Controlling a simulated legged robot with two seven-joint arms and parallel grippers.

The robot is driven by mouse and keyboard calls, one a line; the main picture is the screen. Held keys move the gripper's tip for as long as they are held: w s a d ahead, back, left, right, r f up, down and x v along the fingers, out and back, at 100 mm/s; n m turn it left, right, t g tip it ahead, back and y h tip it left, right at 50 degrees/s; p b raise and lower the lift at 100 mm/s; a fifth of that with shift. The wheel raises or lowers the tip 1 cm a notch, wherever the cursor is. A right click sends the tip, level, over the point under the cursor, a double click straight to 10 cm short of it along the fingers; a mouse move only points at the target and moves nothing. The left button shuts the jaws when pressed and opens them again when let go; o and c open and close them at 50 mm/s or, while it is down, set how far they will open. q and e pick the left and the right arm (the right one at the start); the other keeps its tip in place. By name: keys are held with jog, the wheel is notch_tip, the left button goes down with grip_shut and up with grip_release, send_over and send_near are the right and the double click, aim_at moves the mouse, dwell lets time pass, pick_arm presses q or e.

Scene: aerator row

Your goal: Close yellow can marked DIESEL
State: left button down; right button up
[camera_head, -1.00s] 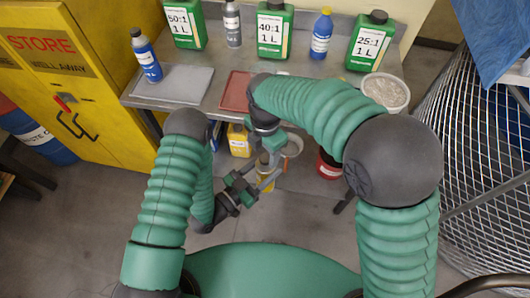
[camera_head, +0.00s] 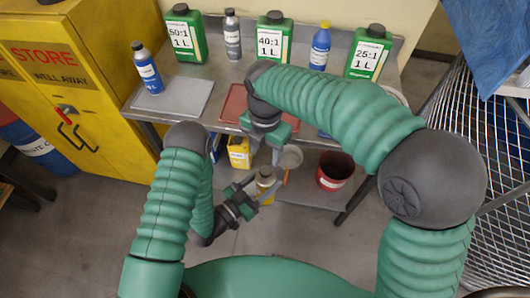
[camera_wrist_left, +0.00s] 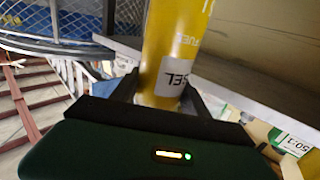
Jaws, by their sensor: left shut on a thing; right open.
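A yellow can (camera_head: 265,180) with a pale top is between the fingers of my left gripper (camera_head: 264,190), low in the head view. In the left wrist view the yellow can (camera_wrist_left: 175,35) stands between the fingers, with a white label whose visible letters end in "SEL". My left gripper is shut on it. My right gripper (camera_head: 266,156) is open just above the can, fingers pointing down, apparently empty. Whether a cap sits on the can is too small to tell. A second yellow can (camera_head: 239,153) stands on the lower shelf behind, its label unreadable.
A metal bench (camera_head: 214,75) holds green jugs (camera_head: 272,38), bottles, a grey mat (camera_head: 180,97) and a red mat (camera_head: 234,103). Below are a dark red bucket (camera_head: 334,171) and a pale round container (camera_head: 291,157). A yellow cabinet (camera_head: 85,60) is left, wire mesh (camera_head: 480,150) right.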

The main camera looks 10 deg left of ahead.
aim_at(265, 169)
notch_tip(265, 169, down, 8)
jog(key=shift+f, duration=0.1)
dwell(0.4)
